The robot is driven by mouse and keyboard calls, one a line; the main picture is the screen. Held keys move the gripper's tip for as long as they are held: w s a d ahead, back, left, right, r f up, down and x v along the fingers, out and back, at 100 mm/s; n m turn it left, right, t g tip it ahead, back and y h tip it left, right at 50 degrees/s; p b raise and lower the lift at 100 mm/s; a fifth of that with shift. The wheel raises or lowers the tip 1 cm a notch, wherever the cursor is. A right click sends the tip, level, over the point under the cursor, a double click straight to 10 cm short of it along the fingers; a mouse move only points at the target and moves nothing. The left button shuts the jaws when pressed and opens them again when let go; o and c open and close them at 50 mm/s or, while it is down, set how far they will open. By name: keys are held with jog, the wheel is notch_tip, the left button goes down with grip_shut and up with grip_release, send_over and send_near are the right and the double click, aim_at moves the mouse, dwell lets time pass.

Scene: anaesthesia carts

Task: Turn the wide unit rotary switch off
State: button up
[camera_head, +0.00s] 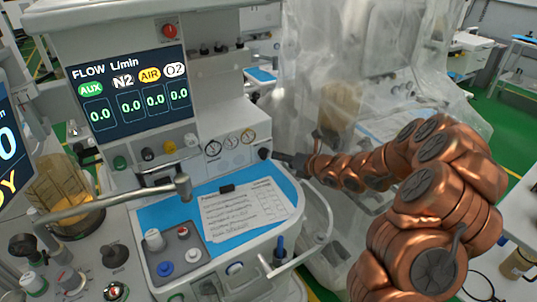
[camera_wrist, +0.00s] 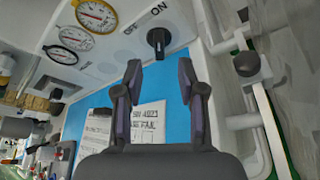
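The black rotary switch (camera_wrist: 158,42) sits on the pale panel of the unit with the FLOW screen, beside printed OFF and ON labels in the wrist view. I cannot tell for sure which label it points to. In the head view a dark knob (camera_head: 263,154) at the panel's right end appears to be this switch. My gripper (camera_wrist: 159,64) is open and empty. Its two fingers point at the switch, one to each side in the picture, with a visible gap and no clear contact. In the head view my gripper (camera_head: 290,160) is small and dark, just right of the knob.
Round gauges (camera_wrist: 96,16) lie left of the switch on the same panel. Below is a blue worktop (camera_head: 185,212) with a paper sheet (camera_head: 245,208). A metal arm (camera_head: 120,203) crosses the worktop's left. Plastic-draped equipment (camera_head: 340,90) stands behind my arm.

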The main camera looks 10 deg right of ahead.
aim_at(268, 154)
jog(key=shift+p+x, duration=0.7)
jog(key=shift+x, duration=2.65)
jog(key=shift+c, duration=0.4)
jog(key=shift+s, duration=0.1)
grip_shut()
